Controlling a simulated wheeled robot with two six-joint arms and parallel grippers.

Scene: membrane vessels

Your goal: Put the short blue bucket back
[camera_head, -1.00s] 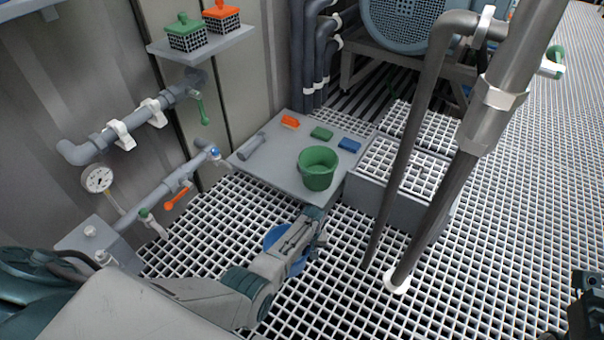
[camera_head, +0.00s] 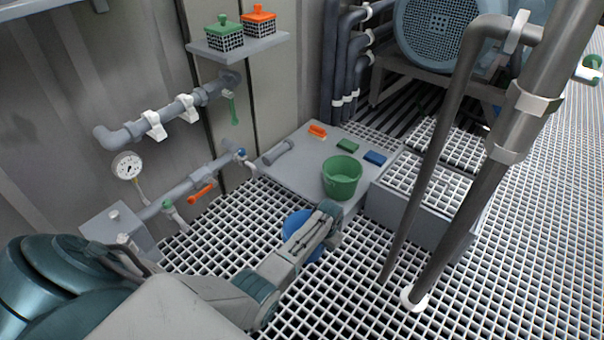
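The short blue bucket (camera_head: 296,222) is low in the middle of the camera_head view, over the grating. My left arm crosses it and hides much of it, so only parts of its rim and side show. My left gripper (camera_head: 331,224) is at the bucket's right side. Its fingers are mostly hidden, but the bucket moves together with it. A green bucket (camera_head: 342,180) stands upright on the grey platform (camera_head: 300,172), just beyond my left gripper. My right gripper is out of view.
Orange (camera_head: 317,131), green (camera_head: 347,146) and blue (camera_head: 375,158) blocks and a grey cylinder (camera_head: 278,152) lie on the platform. Slanting pipes (camera_head: 470,200) stand to the right. Valve pipes (camera_head: 190,186) and a shelf (camera_head: 238,48) with two lidded baskets line the left wall.

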